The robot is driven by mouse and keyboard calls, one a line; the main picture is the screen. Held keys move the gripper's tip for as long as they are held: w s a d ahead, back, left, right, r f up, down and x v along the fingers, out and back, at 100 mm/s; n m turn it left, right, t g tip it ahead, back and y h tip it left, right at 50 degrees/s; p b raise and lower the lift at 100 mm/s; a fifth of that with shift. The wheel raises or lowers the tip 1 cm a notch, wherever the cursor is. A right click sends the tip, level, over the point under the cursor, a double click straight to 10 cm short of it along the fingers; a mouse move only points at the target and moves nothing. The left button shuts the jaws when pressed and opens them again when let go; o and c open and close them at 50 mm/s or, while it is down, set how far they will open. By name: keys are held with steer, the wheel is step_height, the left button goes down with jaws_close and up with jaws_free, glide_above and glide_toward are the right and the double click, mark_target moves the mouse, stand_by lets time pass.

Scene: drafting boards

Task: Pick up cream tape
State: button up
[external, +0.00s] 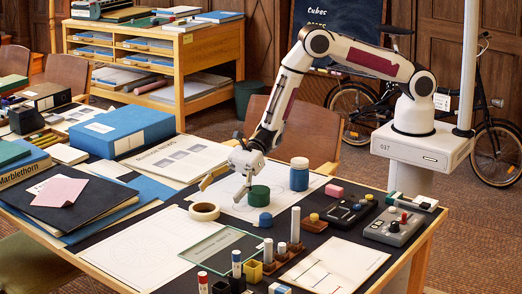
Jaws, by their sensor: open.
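The cream tape (204,211) is a pale ring lying flat on the white drawing sheets, left of the middle of the table. My gripper (222,186) is open, with its fingers pointing down and spread apart.
A green cylinder (259,196) and a small blue one (266,220) stand right of the tape. A blue jar (299,174) stands behind. A glass plate (222,248) lies in front, near upright metal rods (295,225).

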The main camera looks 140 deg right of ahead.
mark_target(205, 207)
steer(key=shift+x, duration=1.25)
steer(key=shift+w, duration=0.1)
steer(key=shift+d+x, duration=0.15)
steer(key=shift+x, duration=0.6)
steer(key=shift+d+x, duration=0.2)
steer(key=shift+x, duration=1.65)
steer(key=shift+f, duration=0.1)
steer(key=c, duration=1.2)
